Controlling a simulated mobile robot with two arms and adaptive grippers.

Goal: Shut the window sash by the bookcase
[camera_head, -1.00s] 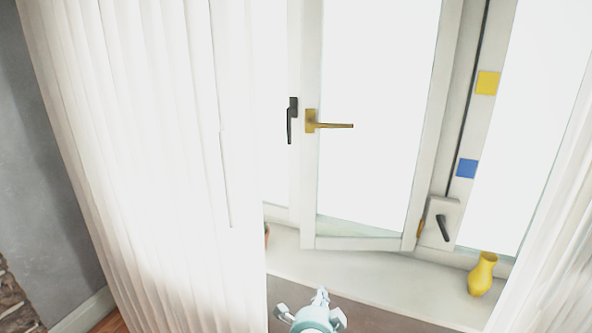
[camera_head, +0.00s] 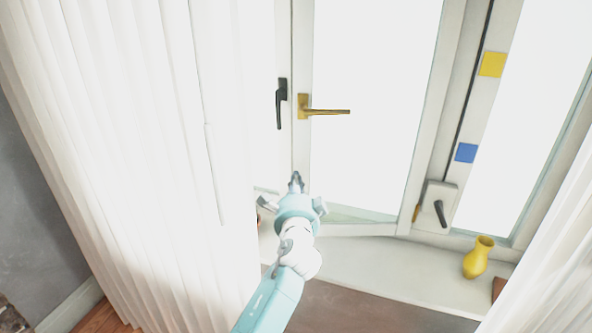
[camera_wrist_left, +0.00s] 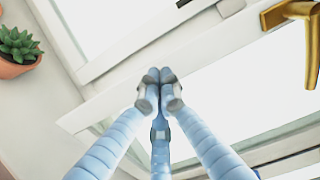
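A white window sash (camera_head: 302,150) with a brass handle (camera_head: 304,107) stands ajar. Its lower edge angles away from the window frame. My left gripper (camera_head: 296,180) is in front of the sash's lower left part, below the brass handle. In the left wrist view its fingertips (camera_wrist_left: 160,80) are together with nothing between them, overlapping the sash's white stile (camera_wrist_left: 105,108); I cannot tell whether they touch it. The brass handle (camera_wrist_left: 290,14) shows there at the upper right. My right gripper is out of view, and no bookcase shows.
A black handle (camera_head: 280,103) is on the frame left of the sash. A yellow vase (camera_head: 478,257) stands on the sill (camera_head: 390,268) at right. A potted succulent (camera_wrist_left: 17,48) shows in the left wrist view. White curtains (camera_head: 120,150) hang at both sides.

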